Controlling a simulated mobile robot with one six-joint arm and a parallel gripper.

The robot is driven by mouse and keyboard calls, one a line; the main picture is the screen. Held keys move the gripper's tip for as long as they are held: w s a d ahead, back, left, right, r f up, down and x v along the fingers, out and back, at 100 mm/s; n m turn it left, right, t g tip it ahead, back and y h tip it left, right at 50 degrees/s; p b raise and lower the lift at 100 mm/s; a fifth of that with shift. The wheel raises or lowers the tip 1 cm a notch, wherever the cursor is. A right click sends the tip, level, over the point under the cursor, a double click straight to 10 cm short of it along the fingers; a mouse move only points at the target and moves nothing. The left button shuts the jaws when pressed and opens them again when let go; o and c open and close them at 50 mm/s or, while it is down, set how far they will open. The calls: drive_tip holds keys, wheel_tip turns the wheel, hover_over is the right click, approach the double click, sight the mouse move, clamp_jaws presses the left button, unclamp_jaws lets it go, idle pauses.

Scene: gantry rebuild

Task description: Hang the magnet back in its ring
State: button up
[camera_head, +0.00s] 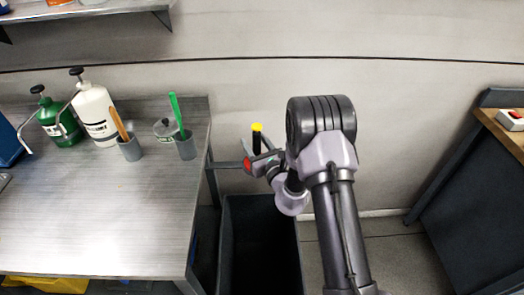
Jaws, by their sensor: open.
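A black stick with a yellow top (257,128), which looks like the magnet, stands upright just off the right side of the steel table. A thin dark bar (228,165) reaches out from the table's edge towards it. The ring itself cannot be made out; my wrist covers that spot. My gripper (257,146) is open, with its grey fingers showing on either side of the stick. I cannot tell whether they touch it. A red round part (247,164) shows at the bar's end, beside my wrist. The stick's lower end is hidden.
The steel table (80,220) holds a green pump can (58,125), a white pump bottle (97,115), and grey cups (130,150) with tools. A dark open bin (258,235) stands below my gripper. A wooden-topped bench (508,135) stands at the right, with floor between.

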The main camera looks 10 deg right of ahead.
drive_tip(key=v, duration=1.6)
drive_tip(key=s+a+r+n+g+y+p, duration=0.1)
drive_tip(key=s+a+r+n+g+y, duration=0.15)
drive_tip(key=a+r+n+y, duration=0.35)
drive_tip(key=s+a+r+n+g+y, duration=0.25)
drive_tip(key=a+r+n+y, duration=0.2)
drive_tip(key=a+r, duration=0.35)
drive_tip(key=s+a+r+n+g+y, duration=0.2)
drive_tip(key=s+a+r+n+g, duration=0.2)
drive_tip(key=s+a+n+g, duration=0.55)
drive_tip(key=s+d+f+n+g+h, duration=0.2)
drive_tip(key=s+d+n+g+h, duration=0.35)
drive_tip(key=s, duration=0.55)
drive_tip(key=w+d+r+n+t+h, duration=0.2)
drive_tip(key=d+r+n+t+h, duration=0.1)
drive_tip(key=d+t+h, duration=0.5)
drive_tip(key=d+r, duration=0.1)
drive_tip(key=d, duration=0.2)
drive_tip(key=shift+n+h, duration=0.35)
drive_tip(key=shift+h, duration=0.05)
